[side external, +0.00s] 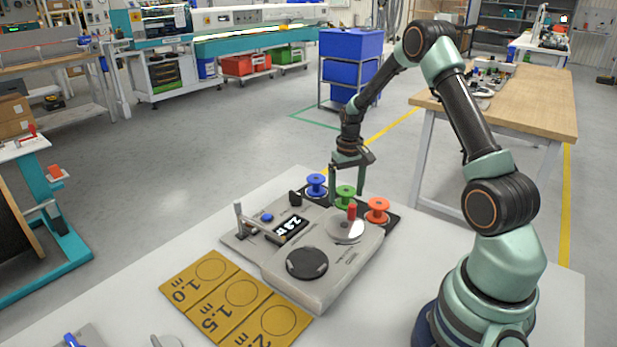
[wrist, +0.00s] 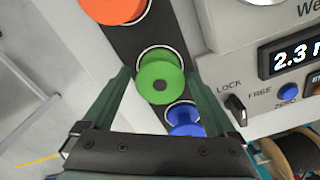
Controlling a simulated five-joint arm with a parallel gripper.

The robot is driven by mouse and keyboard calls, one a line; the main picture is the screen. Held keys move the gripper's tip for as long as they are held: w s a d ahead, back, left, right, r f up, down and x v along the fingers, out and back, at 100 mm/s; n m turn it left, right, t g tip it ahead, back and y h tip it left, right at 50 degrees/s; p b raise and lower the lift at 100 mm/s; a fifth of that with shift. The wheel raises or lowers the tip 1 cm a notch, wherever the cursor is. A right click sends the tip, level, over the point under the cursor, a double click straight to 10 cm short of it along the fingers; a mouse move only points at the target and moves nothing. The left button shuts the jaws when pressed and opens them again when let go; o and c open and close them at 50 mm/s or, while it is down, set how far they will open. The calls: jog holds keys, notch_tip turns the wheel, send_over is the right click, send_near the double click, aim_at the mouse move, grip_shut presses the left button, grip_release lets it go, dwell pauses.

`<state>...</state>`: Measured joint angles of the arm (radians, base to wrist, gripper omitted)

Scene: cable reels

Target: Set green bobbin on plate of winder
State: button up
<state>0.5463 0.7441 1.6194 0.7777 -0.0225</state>
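The green bobbin (side external: 345,191) stands upright on a dark strip between the blue and orange-red bobbins. It also shows in the wrist view (wrist: 161,72). My gripper (side external: 347,198) points down over it, and the wrist view shows its open fingers (wrist: 160,75) on either side of the green bobbin, with small gaps. The winder (side external: 335,268) is a grey unit in front of the strip. It has a light round plate (side external: 340,232) with a red upright knob and a dark round disc (side external: 307,263). Nothing sits on the dark disc.
A blue bobbin (side external: 316,181) and an orange-red bobbin (side external: 378,206) flank the green one closely. A lever post (side external: 239,217) and a display (side external: 290,228) rise left of the winder discs. Yellow marked cards (side external: 240,295) lie at the front left.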

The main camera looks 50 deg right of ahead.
aim_at(346, 190)
jog(key=c, duration=1.2)
jog(key=shift+o, duration=0.2)
notch_tip(346, 190, up, 8)
jog(key=shift+f, duration=0.2)
jog(key=s+a+r+n, duration=0.1)
jog(key=a+r+n, duration=0.2)
jog(key=a, duration=1.3)
jog(key=shift+s+a+f+n, duration=0.55)
jog(key=shift+s+a, duration=0.55)
jog(key=shift+a, duration=0.75)
jog(key=shift+s+a+f+n, duration=0.55)
jog(key=shift+s+a, duration=0.55)
jog(key=shift+a, duration=0.7)
jog(key=shift+s+a+f+n, duration=0.5)
jog(key=shift+s+a, duration=0.6)
jog(key=shift+a, duration=0.75)
